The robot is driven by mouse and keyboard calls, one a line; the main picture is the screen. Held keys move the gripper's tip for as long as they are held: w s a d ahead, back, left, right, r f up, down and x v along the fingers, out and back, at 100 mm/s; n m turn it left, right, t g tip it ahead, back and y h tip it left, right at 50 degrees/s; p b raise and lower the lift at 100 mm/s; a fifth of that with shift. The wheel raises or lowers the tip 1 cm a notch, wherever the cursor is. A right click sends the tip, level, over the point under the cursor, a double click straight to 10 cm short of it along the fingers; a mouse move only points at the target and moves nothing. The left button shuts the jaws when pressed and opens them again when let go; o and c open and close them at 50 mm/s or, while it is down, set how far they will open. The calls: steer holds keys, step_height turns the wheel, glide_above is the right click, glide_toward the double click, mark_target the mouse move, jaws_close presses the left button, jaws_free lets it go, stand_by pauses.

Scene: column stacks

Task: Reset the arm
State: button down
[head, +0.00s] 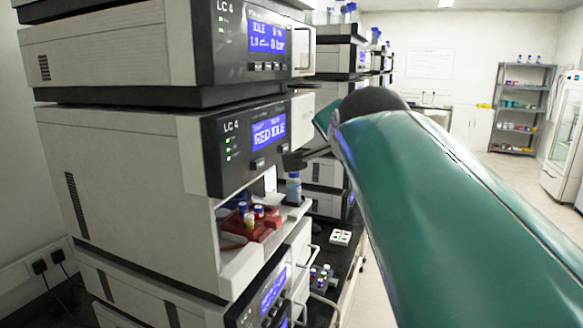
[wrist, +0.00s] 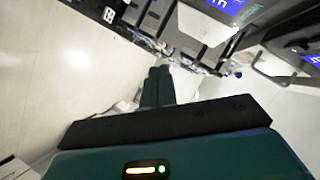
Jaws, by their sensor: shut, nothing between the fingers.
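My green arm (head: 440,180) fills the right of the head view and bends at a dark joint. Beyond the joint, a green and dark part of it shows beside the LC 4 stack, and the gripper's fingers cannot be made out there. In the wrist view my gripper (wrist: 159,72) has its two green fingers together, with nothing between them. They point away from the camera over the pale floor.
The LC 4 instrument stack (head: 130,150) stands close on the left. Its open bay holds a red rack (head: 252,228) with capped vials. A blue-capped bottle (head: 293,189) stands at its edge. Shelves (head: 521,108) stand far right, with clear floor before them.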

steer(key=s+d+f+n+g, duration=0.2)
steer(key=s+f+n, duration=0.1)
steer(key=s+f, duration=0.4)
steer(key=s+d+f+n+g, duration=0.3)
steer(key=s+f, duration=0.4)
steer(key=f, duration=0.6)
steer(key=s+d+f+n+g, duration=0.2)
steer(key=s+f+n, duration=0.3)
steer(key=f, duration=0.5)
steer(key=s+g, duration=0.1)
steer(key=s, duration=0.1)
steer(key=shift+s+d+f, duration=0.2)
steer(key=shift+s+d, duration=0.05)
steer(key=shift+s, duration=0.1)
